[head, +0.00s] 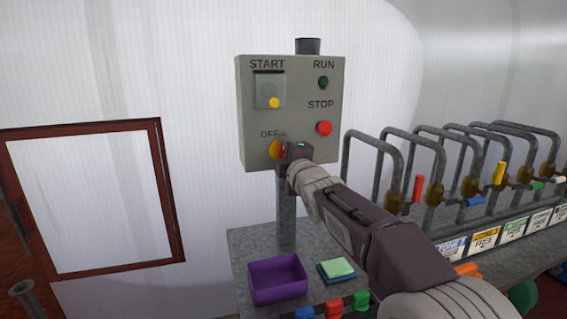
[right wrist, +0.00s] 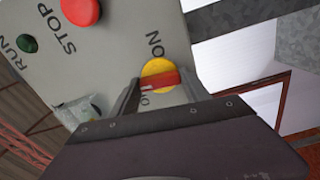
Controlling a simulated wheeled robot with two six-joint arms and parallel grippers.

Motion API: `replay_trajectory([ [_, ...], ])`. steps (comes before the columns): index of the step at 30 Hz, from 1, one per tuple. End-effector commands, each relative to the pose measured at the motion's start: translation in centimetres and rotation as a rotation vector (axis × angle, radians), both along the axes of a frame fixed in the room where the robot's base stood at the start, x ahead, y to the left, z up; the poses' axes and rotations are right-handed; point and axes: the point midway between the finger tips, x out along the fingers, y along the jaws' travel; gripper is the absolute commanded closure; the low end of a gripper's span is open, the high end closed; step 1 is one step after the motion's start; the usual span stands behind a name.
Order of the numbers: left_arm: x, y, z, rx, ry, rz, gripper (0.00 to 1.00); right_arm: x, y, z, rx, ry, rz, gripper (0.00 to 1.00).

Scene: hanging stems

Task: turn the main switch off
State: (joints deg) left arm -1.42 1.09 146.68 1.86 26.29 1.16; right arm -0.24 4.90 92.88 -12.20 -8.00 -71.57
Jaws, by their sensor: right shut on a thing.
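The main switch is a yellow disc with a red handle (head: 274,149) low on the grey control box (head: 255,118), below the OFF label. In the right wrist view the red handle (right wrist: 158,81) lies across the yellow disc, between the fingertips. The ON label shows beside the disc there; another label is partly hidden by a finger. My right gripper (head: 285,150) is at the switch, shut on its handle; its fingers (right wrist: 160,93) also show in the right wrist view. My gripper hides the right part of the switch in the head view. My left gripper is not in view.
The box also has a covered START button (head: 270,90), a green RUN lamp (head: 323,82) and a red STOP button (head: 324,128). Below are a purple tray (head: 278,293) and a green sponge-like block (head: 338,268). Several bent pipes with valves (head: 395,145) stand at right.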

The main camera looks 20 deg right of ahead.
Motion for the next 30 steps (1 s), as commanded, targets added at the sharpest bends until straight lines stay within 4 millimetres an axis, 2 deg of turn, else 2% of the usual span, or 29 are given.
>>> replay_trajectory([
  [9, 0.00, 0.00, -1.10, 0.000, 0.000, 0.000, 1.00, 0.03, 0.01, -0.24, -0.106, 0.000, 0.000, 0.86],
  [25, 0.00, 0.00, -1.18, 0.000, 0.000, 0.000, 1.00, 0.04, 0.01, -0.17, -0.129, 0.000, 0.000, 0.86],
  [26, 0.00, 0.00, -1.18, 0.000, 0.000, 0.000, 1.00, 0.04, 0.02, -0.17, -0.129, 0.000, 0.000, 0.43],
  [28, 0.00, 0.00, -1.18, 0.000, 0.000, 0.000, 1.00, 0.04, 0.02, -0.16, -0.129, 0.000, 0.000, 0.24],
  [30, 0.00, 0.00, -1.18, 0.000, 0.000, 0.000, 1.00, 0.03, 0.02, -0.13, -0.128, -0.001, 0.000, 0.24],
])
